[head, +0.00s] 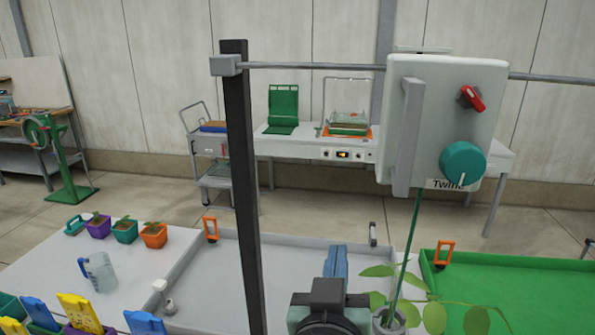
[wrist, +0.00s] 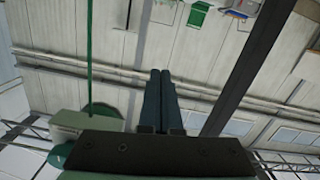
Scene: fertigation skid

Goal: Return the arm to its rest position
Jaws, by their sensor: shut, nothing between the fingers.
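My gripper (wrist: 160,73) shows in the wrist view with its two dark fingers side by side and touching, nothing between them. In the head view my arm's end is at the bottom centre, with the blue-grey fingers (head: 335,262) pointing up and away, over the grey tray. The fingers touch nothing that I can see. Most of the arm is out of view.
A black post (head: 243,190) stands left of my gripper. A pale twine box (head: 440,110) hangs from a rail at upper right, its green twine (head: 411,240) running down beside a leafy plant (head: 435,315). Pots, a jug (head: 98,271) and the green tray (head: 520,290) flank the grey tray (head: 200,280).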

